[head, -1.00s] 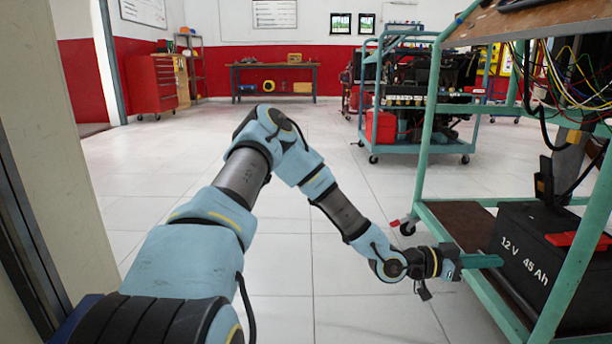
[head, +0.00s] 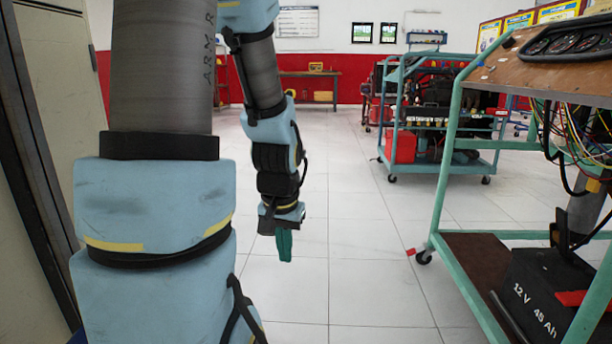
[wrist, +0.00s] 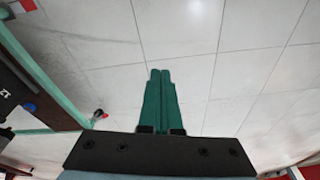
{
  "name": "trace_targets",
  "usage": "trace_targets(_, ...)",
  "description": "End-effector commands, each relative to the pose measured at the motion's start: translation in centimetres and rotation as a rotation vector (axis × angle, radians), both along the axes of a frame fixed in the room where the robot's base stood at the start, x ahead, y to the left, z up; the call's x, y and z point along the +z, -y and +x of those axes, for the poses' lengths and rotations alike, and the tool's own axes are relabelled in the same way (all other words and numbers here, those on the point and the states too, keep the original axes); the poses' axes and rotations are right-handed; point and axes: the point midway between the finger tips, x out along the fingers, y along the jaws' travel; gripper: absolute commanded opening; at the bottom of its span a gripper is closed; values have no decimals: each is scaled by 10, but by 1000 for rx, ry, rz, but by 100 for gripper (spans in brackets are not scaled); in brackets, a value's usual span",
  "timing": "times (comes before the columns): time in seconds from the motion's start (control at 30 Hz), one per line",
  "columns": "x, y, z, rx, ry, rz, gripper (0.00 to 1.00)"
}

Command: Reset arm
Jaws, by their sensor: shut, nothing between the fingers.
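My gripper (head: 285,246) hangs from my blue and grey arm near the middle of the head view, its green fingers pointing down above the white tiled floor. In the wrist view my gripper (wrist: 160,76) shows its two green fingers side by side and touching, with nothing between them. My arm stands tall on the left of the head view, folded with the forearm hanging down, and hides part of the room behind it.
A green-framed trainer cart (head: 440,205) stands at right with a black 12 V battery (head: 545,298) on its lower shelf. Another engine cart (head: 448,168) is behind it. A workbench (head: 308,75) stands by the far wall. A door frame is close at left. The middle floor is clear.

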Motion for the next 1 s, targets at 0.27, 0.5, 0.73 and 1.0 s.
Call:
trace_targets(0.27,60,-24,-35,200,-56,-34,0)
trace_targets(0.5,109,-24,-34,197,-54,-32,0)
trace_targets(0.73,180,-24,-34,195,-53,-32,0)
trace_targets(1.0,265,-24,-34,195,-53,-32,0)
